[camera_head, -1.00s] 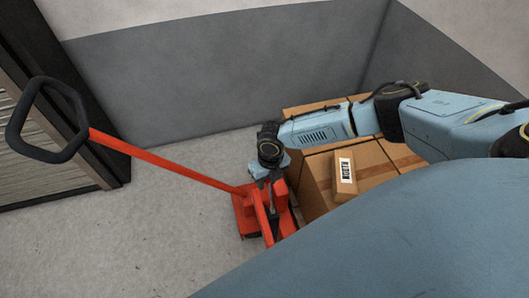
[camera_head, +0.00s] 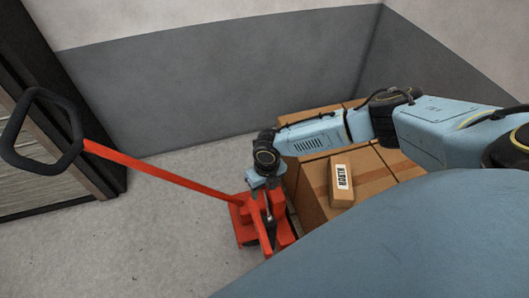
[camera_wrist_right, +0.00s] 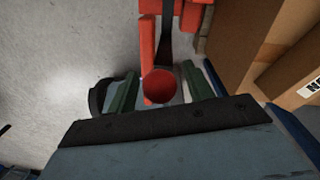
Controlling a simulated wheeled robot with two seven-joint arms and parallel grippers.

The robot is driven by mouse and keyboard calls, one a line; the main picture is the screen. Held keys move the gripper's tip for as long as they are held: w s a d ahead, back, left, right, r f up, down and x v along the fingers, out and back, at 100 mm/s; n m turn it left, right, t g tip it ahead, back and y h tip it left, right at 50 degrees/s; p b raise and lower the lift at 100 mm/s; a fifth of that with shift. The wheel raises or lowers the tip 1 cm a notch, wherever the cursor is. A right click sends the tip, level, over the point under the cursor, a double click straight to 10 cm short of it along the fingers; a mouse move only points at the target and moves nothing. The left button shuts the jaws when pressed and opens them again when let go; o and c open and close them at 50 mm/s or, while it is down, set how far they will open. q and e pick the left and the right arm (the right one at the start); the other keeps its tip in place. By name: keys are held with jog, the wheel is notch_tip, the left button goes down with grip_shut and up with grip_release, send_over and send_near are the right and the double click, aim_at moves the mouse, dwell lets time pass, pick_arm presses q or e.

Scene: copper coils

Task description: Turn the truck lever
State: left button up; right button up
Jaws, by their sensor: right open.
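The red pallet truck (camera_head: 262,222) stands on the floor, with its long red bar rising left to a black loop handle (camera_head: 42,130). In the right wrist view, a round red knob (camera_wrist_right: 160,86) and a dark rod (camera_wrist_right: 168,48) show in front of red truck parts. They may be the lever, which I cannot clearly make out in the head view. My right gripper (camera_head: 268,200) is pointed down at the truck's base. In the wrist view its green fingers (camera_wrist_right: 168,78) are apart, one on each side of the knob, with gaps showing. My left gripper is out of view.
Stacked cardboard boxes (camera_head: 312,190) stand right of the truck, close to my right arm. A small labelled box (camera_head: 341,184) lies on top. Grey walls (camera_head: 220,80) close the back, and a dark-framed door (camera_head: 20,110) is at left. Floor left of the truck is clear.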

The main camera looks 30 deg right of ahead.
jog(key=r, duration=0.2)
jog(key=r+p, duration=0.1)
jog(key=r, duration=0.1)
jog(key=r+p, duration=0.1)
jog(key=r, duration=0.1)
jog(key=shift+d+r, duration=0.25)
jog(key=shift+r, duration=0.05)
jog(key=r, duration=0.2)
jog(key=r+p, duration=0.1)
jog(key=r, duration=0.2)
jog(key=shift+d+r, duration=0.25)
jog(key=shift+r, duration=0.1)
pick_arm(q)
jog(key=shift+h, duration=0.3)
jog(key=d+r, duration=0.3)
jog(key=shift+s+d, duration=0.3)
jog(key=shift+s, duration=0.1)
pick_arm(e)
jog(key=shift+r, duration=0.45)
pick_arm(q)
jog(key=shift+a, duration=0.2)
